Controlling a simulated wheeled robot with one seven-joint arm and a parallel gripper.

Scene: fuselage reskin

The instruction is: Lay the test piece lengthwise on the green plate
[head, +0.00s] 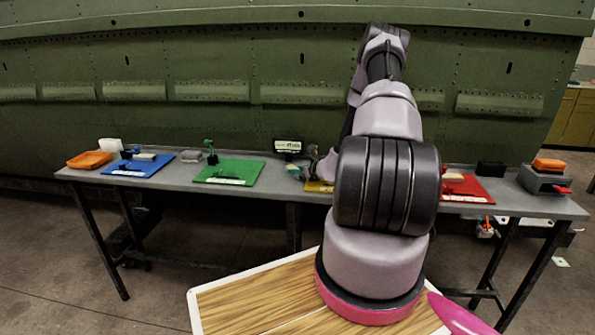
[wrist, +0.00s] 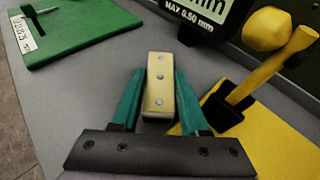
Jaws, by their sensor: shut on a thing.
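The test piece (wrist: 160,65) is a tan-yellow bar with several rivet heads in a row, seen in the wrist view. My gripper (wrist: 159,88) is shut on it, with a teal finger on each side. The green plate (wrist: 85,28) lies at the upper left of the wrist view, apart from the held piece. In the head view the green plate (head: 238,168) lies left of my arm, with a green upright fixture and a white label.
A yellow plate (wrist: 270,145) lies beside my gripper on the right, with a yellow-handled tool (wrist: 272,62) in a dark holder. A display (head: 288,146) stands behind. A blue plate (head: 130,170) is left and a red plate (head: 470,186) right. Grey bench (wrist: 60,95) lies clear between green plate and gripper.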

